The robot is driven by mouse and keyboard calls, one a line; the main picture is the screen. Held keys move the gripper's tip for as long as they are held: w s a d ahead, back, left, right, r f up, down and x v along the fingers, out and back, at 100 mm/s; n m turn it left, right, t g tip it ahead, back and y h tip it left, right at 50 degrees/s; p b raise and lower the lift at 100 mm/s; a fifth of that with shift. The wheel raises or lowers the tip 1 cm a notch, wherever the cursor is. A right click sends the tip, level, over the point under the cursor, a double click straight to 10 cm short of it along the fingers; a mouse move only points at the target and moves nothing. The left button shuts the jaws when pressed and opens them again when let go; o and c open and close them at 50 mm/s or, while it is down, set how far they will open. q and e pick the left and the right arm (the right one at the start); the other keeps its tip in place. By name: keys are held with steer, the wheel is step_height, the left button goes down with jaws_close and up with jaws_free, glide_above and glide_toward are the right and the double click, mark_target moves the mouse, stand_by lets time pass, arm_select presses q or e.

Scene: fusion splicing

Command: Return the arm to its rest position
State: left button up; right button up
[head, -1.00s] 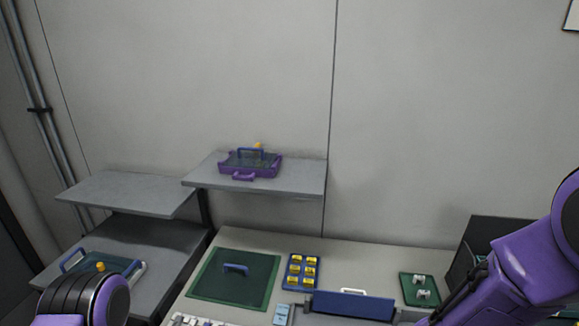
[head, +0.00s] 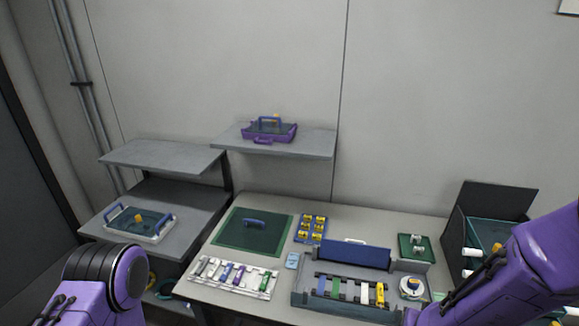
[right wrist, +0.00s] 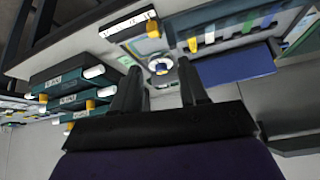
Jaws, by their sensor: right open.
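In the head view my right arm (head: 535,255) comes in from the right, over the table's right end; its gripper is hidden or out of frame there. In the right wrist view the right gripper (right wrist: 158,92) is open and empty, its two dark fingers apart. Between and beyond the fingers a round white spool-like item (right wrist: 160,64) shows, apart from them as far as I can tell. My left arm (head: 105,285) is at the lower left of the head view; its gripper does not show.
The table holds a splicing unit (head: 342,299) with a blue lid (head: 348,255), a white rack (head: 205,285), a green mat (head: 232,238) and a blue tray of yellow parts (head: 301,238). A dark open bin (head: 470,215) stands right. A purple tray (head: 290,137) is on the shelf (head: 318,147).

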steer(key=s+d+f+m+b, duration=0.1)
steer(key=s+f+b, duration=0.1)
steer(key=f, duration=0.3)
steer(key=s+f+m+h+b, duration=0.1)
steer(key=s+f+b, duration=0.1)
steer(key=f, duration=0.3)
steer(key=s+d+f+m+b, duration=0.1)
steer(key=s+f+b, duration=0.15)
steer(key=f, duration=0.35)
steer(key=s+f+n+g+b, duration=0.1)
steer(key=s+f+g+b, duration=0.2)
steer(key=s+f, duration=0.9)
steer(key=s, duration=0.3)
steer(key=shift+a+f+b, duration=0.15)
steer(key=shift+a+b, duration=0.15)
